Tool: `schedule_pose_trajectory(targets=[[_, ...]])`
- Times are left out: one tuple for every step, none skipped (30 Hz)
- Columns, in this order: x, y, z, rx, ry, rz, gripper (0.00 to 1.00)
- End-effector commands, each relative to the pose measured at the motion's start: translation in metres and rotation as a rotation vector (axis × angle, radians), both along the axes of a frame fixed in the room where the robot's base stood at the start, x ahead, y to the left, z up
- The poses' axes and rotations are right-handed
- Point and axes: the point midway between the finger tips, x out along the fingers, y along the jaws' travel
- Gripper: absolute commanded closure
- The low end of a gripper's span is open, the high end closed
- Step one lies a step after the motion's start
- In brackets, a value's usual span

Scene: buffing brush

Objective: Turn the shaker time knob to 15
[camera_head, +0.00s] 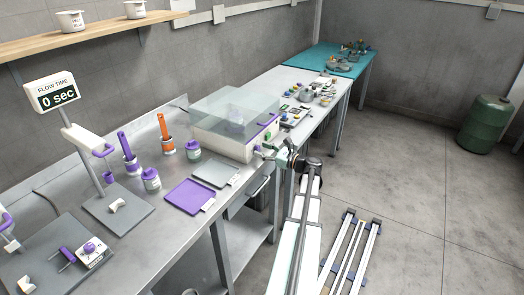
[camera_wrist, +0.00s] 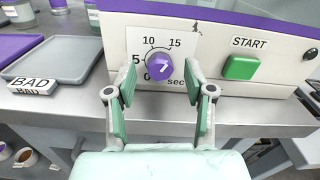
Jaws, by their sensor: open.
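The purple time knob (camera_wrist: 158,66) is on a white dial plate on the front of the shaker (camera_wrist: 220,40). The dial reads 0, 5, 10 and 15 sec, with 15 at the upper right. A pale mark shows on the knob, but its exact setting is hard to tell. My gripper (camera_wrist: 160,78) is open, its two green-padded fingers standing left and right of the knob with gaps on both sides. In the head view the shaker (camera_head: 222,142) is a white box under a clear lid, and my gripper (camera_head: 268,153) is at its front right.
A green START button (camera_wrist: 241,67) is right of the dial, beyond my right finger. A grey tray (camera_wrist: 60,65) with a BAD label (camera_wrist: 34,85) lies to the left. A purple tray (camera_head: 188,197) is on the metal bench (camera_head: 150,240). The floor (camera_head: 420,210) at right is mostly free.

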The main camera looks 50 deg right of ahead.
Motion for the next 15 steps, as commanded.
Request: schedule_pose_trajectory(targets=[[-0.007,0.0,0.0,0.0,0.0,-0.002,0.47],[-0.012,-0.001,0.0,0.0,0.0,-0.002,0.47],[-0.018,-0.001,0.0,0.0,0.0,-0.003,0.47],[-0.023,-0.002,0.0,0.0,0.001,-0.003,0.47],[-0.029,-0.002,0.0,0.0,0.0,-0.003,0.47],[-0.037,-0.003,0.0,0.0,0.0,-0.003,0.47],[-0.043,-0.004,0.0,0.0,0.0,-0.004,0.47],[-0.049,-0.004,0.0,0.0,0.0,-0.004,0.47],[-0.057,-0.005,0.0,0.0,0.001,-0.003,0.47],[-0.062,-0.006,0.0,0.0,0.001,-0.003,0.47],[-0.068,-0.006,0.0,0.0,0.001,-0.003,0.47],[-0.075,-0.007,0.0,0.0,0.001,-0.003,0.47],[-0.08,-0.007,0.0,0.0,0.001,-0.003,0.47],[-0.084,-0.007,0.0,0.0,0.001,-0.003,0.47],[-0.09,-0.008,0.0,0.0,0.001,-0.002,0.47]])
